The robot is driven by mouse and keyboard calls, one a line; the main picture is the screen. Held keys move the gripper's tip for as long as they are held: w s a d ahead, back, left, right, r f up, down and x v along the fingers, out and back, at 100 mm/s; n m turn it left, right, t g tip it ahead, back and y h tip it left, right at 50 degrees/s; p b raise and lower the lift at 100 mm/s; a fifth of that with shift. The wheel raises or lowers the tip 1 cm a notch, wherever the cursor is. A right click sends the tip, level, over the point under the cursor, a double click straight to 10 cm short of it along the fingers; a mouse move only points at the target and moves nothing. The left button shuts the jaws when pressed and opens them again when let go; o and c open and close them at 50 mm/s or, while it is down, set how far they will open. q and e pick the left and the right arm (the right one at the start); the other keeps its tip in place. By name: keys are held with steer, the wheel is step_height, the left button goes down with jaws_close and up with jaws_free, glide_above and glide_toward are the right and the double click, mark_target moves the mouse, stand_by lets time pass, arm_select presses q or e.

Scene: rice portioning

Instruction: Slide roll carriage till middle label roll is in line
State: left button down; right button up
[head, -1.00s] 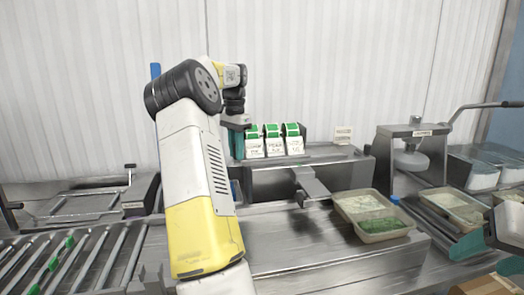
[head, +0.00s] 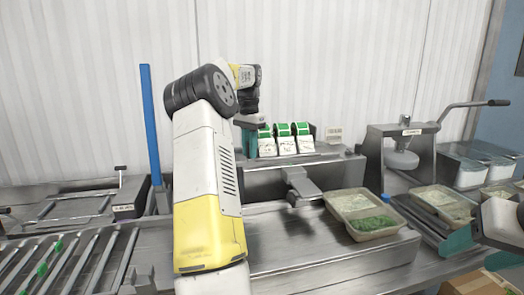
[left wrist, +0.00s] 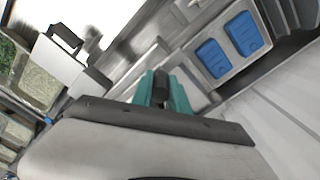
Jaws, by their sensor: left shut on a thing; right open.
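Three label rolls with green tops and white hanging labels stand in a row on the carriage behind the metal bench: the left roll (head: 265,142), the middle roll (head: 285,141) and the right roll (head: 304,140). The grey plate arm (head: 299,184) in front lies roughly below the right roll, with the middle roll a little left of it. My left gripper (head: 250,141) is at the carriage's left end. In the left wrist view its teal fingers (left wrist: 162,92) are shut on a dark knob (left wrist: 161,87). My right gripper (head: 480,252) is open at the right edge, partly out of frame.
Trays with rice and green filling (head: 362,215) stand on the bench right of the plate arm. A press with a long lever (head: 402,150) stands behind on the right. A roller conveyor (head: 60,262) lies at lower left, beside a blue post (head: 152,130).

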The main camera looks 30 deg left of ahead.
arm_select(q)
steer(key=shift+r, duration=0.1)
steer(key=c, duration=1.3)
jaws_free()
step_height(320, 180, up, 7)
steer(key=shift+f, duration=0.1)
steer(key=shift+r, duration=0.45)
